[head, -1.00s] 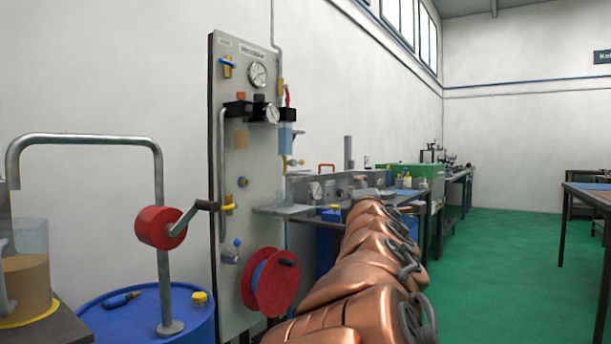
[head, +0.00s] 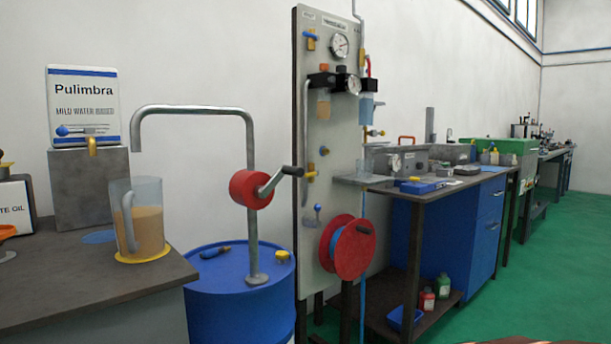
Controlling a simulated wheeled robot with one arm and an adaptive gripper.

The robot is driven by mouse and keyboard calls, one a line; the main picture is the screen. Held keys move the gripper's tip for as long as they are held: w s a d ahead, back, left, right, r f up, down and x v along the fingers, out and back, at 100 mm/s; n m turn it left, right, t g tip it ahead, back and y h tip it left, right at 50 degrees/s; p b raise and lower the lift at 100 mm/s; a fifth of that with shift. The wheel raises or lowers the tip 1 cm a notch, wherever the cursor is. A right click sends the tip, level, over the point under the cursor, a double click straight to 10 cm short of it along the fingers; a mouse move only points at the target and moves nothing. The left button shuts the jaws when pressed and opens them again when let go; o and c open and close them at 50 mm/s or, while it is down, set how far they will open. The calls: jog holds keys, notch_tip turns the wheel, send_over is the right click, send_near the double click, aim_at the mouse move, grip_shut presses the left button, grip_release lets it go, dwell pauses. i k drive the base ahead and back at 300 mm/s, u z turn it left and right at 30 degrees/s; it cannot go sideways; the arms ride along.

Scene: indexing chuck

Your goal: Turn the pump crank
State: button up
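The pump stands on a blue drum (head: 238,300) in the head view. Its red round body (head: 246,190) sits on a grey upright pipe that bends over to the left. The pump crank (head: 275,183) is a grey arm on the red body, angled up to the right, with a dark handle (head: 292,171) at its end. The pipe's spout (head: 136,130) ends above a clear jug (head: 148,222) holding tan liquid on a yellow round base. My gripper is out of view; only a sliver of copper colour shows at the bottom right edge.
A dark counter (head: 60,285) with the jug and a Pulimbra container (head: 84,105) is at left. A grey panel (head: 330,120) with gauges and a red hose reel (head: 350,248) stands right of the crank. A workbench (head: 440,188) follows. Green floor (head: 560,260) is open at right.

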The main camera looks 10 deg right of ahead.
aim_at(261, 191)
jog(key=k, duration=0.35)
jog(key=z, duration=0.8)
jog(key=i, duration=0.8)
jog(key=u, duration=2.55)
